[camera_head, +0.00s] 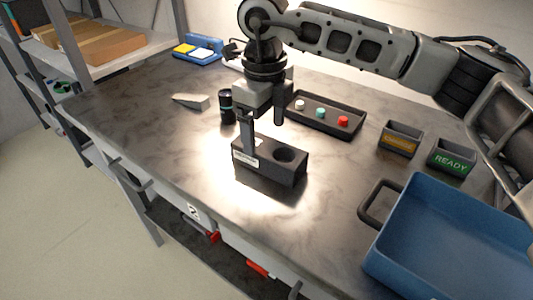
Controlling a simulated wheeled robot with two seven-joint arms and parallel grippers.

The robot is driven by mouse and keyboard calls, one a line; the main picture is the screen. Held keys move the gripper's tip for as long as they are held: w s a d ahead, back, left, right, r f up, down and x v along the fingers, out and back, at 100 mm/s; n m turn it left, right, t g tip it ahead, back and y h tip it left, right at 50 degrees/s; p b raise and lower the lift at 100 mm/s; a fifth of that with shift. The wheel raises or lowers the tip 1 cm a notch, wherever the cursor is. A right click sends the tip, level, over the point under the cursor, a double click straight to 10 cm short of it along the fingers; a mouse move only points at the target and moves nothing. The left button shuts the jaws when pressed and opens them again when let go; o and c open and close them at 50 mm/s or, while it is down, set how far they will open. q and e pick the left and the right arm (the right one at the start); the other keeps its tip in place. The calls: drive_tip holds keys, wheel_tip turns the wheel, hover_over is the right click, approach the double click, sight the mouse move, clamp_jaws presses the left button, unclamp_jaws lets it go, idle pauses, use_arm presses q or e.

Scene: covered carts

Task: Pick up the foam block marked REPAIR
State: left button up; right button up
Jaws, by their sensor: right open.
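A dark block (285,171) stands on the grey worktop in the middle of the head view. It has a round hole in its top at the right and a small white label on its front left; the label's print is too small to read. My right gripper (264,135) is directly above the block, pointing down and open. Its nearer finger overlaps the block's left part in the picture; I cannot tell whether it touches. The other finger is farther back, beside the block's far edge. No block is held between the fingers. My left gripper is not in view.
A dark tray (328,122) with white, teal and red buttons lies behind. A black cylinder (226,106) and a grey wedge (191,101) stand left. An orange-labelled bin (400,138), a READY bin (451,158) and a blue crate (451,240) fill the right.

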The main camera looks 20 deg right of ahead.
sight(267, 146)
drive_tip(key=shift+s+d+f+p, duration=0.1)
drive_tip(key=shift+f+p, duration=0.15)
drive_tip(key=shift+f, duration=1.15)
drive_tip(key=shift+d+f+p, duration=0.1)
drive_tip(key=shift+f+p, duration=0.15)
drive_tip(key=shift+f, duration=1.1)
drive_tip(key=c, duration=1.1)
